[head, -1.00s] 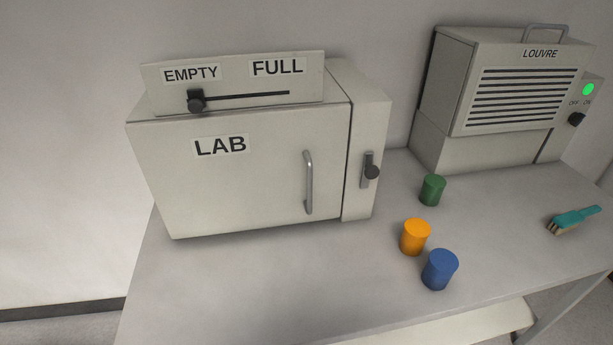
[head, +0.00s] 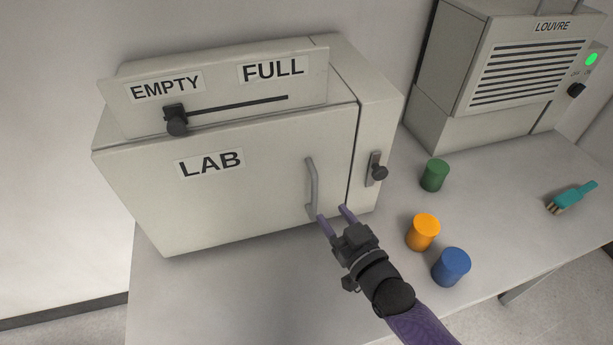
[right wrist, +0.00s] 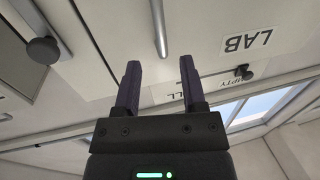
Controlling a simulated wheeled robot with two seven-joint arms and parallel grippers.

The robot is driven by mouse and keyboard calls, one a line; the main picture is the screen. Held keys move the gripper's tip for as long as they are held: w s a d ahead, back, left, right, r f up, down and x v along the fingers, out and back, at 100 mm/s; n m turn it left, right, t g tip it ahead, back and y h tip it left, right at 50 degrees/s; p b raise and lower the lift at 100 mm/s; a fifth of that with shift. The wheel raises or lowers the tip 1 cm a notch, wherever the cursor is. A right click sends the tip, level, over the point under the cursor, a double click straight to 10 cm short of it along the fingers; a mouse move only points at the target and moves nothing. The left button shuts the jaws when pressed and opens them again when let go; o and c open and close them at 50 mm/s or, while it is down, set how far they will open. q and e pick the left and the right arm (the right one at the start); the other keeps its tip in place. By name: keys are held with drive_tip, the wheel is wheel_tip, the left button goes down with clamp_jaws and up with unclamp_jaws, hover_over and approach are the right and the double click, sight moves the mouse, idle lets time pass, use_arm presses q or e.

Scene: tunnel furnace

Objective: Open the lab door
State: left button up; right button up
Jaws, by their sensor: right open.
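The lab door (head: 240,200) is the pale front panel of a box labelled LAB, and it looks shut. Its grey vertical bar handle (head: 312,184) is near the door's right edge; it also shows in the right wrist view (right wrist: 158,28). A dark knob latch (head: 378,172) sits on the panel right of the door; a dark knob also shows in the right wrist view (right wrist: 43,50). My right gripper (head: 333,214) is open and empty, just below and right of the handle's lower end. In the right wrist view the handle lies beyond the fingers, between their lines. My left gripper is not in view.
A green cylinder (head: 434,175), an orange cylinder (head: 422,232) and a blue cylinder (head: 451,267) stand on the table (head: 510,210) to the right. A teal brush (head: 572,197) lies farther right. The LOUVRE box (head: 450,80) stands behind. An EMPTY–FULL slider (head: 176,120) is on top, at EMPTY.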

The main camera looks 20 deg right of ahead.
sight(316, 192)
drive_tip(key=b+x, duration=0.1)
drive_tip(key=x, duration=0.7)
clamp_jaws()
idle(1.0)
